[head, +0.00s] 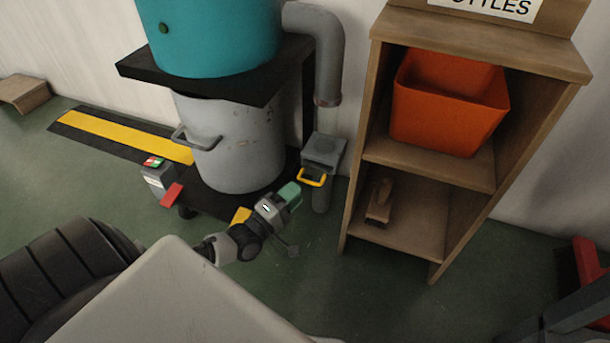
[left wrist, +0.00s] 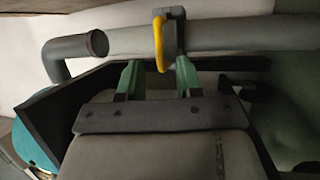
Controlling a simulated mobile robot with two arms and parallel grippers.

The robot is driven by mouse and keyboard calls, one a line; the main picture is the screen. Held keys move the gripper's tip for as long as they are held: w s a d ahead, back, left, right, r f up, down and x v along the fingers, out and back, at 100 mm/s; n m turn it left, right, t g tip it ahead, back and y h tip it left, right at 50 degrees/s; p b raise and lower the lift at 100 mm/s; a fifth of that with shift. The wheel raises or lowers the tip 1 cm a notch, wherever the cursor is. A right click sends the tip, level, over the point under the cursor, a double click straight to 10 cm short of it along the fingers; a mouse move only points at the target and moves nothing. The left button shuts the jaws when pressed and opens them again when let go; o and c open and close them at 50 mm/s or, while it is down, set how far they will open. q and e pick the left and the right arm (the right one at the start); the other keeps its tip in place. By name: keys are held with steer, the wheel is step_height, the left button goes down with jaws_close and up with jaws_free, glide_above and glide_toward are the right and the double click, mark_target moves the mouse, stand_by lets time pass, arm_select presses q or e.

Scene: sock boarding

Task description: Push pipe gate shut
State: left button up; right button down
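The pipe gate (head: 323,150) is a grey box on the grey pipe (head: 328,60) between the pot stand and the shelf. Its yellow loop handle (head: 312,180) sticks out at the front. The handle also shows in the left wrist view (left wrist: 158,43), ahead of the gap between my fingers. My left gripper (head: 290,194), with green fingers, is just left of and below the handle in the head view. In the left wrist view (left wrist: 159,78) its two fingers are apart with nothing between them. Contact with the handle cannot be told. My right gripper is not in view.
A grey pot (head: 230,145) stands under a black shelf with a teal vessel (head: 210,35). A small box with red and green buttons (head: 154,168) is left of it. A wooden shelf (head: 400,158) with an orange bin (head: 445,105) stands right.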

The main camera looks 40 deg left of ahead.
arm_select(q)
steer(key=p+v, duration=0.1)
steer(key=v, duration=0.4)
steer(key=shift+r, duration=0.1)
stand_by(0.3)
